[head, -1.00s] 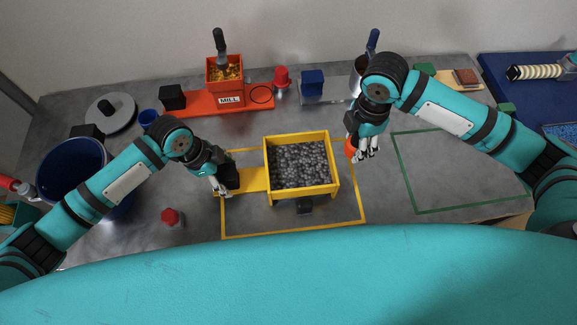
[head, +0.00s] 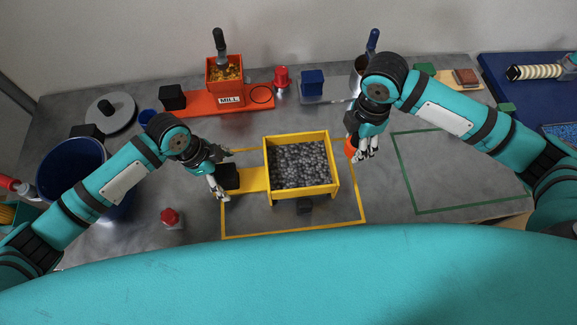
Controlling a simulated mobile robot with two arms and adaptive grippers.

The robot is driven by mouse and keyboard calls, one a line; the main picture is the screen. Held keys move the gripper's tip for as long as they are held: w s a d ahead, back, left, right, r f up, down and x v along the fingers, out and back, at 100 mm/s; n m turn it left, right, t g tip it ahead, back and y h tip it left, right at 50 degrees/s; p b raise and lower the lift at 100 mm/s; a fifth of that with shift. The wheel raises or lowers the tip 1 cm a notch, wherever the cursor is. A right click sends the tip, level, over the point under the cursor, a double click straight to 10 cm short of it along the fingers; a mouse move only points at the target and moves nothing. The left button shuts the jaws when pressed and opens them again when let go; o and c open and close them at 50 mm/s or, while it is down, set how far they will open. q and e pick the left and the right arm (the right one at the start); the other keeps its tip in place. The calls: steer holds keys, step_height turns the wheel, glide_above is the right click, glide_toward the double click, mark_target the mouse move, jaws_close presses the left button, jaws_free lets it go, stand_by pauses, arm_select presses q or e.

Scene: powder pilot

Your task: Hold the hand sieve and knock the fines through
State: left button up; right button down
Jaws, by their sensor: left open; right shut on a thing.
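The hand sieve (head: 334,187) is a yellow square frame filled with dark grey grains. It stands inside a yellow outline on the table, with a yellow bar (head: 252,180) reaching left to a black grip block (head: 230,177). My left gripper (head: 220,172) is open at this block, with its fingers spread to either side; I cannot tell whether they touch it. My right gripper (head: 360,152) is shut on an orange thing (head: 350,148) just right of the sieve. The fingers and hand hide most of the orange thing.
A dark blue bucket (head: 70,168) is at left. A red-topped item (head: 171,217) stands front left. The green-outlined area (head: 450,175) at right is clear.

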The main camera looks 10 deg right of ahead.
arm_select(q)
steer(key=shift+v, duration=3.4)
steer(key=shift+r, duration=0.1)
steer(key=v, duration=1.2)
